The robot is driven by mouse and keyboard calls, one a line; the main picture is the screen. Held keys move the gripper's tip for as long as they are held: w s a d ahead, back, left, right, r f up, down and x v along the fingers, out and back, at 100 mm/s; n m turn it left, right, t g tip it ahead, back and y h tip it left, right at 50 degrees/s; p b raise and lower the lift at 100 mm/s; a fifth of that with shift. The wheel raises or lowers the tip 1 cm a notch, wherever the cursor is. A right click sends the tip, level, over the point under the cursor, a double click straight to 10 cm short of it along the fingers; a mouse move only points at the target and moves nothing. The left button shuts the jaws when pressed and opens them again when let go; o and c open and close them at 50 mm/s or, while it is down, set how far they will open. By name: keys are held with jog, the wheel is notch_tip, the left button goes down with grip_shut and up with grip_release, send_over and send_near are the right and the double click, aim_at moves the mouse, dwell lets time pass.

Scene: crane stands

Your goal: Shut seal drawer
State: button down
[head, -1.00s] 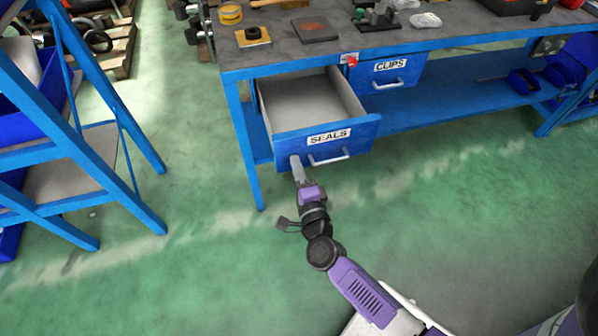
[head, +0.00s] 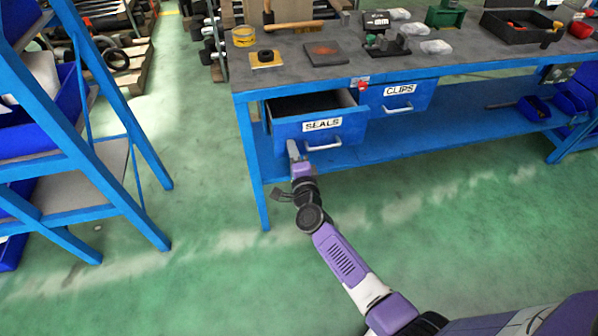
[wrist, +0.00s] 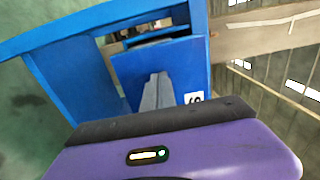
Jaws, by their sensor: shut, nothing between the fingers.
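The seal drawer (head: 320,129), blue with a "SEALS" label and a pale bar handle (head: 323,147), is partly open under the bench top. A strip of its dark inside shows above its front. My gripper (head: 292,150) is shut and empty at the left part of the drawer front, left of the handle. In the wrist view the closed fingers (wrist: 157,92) point at the blue drawer front (wrist: 185,65) and seem to touch it, though exact contact cannot be told. The edge of the label (wrist: 194,98) shows to the right of the fingers.
The clips drawer (head: 401,96) beside it is shut. The workbench (head: 345,72) carries a yellow tin, plates, green tools and a black tray. Its blue leg (head: 252,170) stands left of my gripper. A blue rack (head: 90,130) stands at the left. The green floor in front is clear.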

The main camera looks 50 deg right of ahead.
jog(key=b+x, duration=0.3)
jog(key=x, duration=0.7)
jog(key=shift+w+d+f, duration=0.1)
jog(key=shift+w+d, duration=0.1)
jog(key=shift+w+d+r, duration=0.15)
jog(key=shift+w+r, duration=0.1)
jog(key=shift+w, duration=0.05)
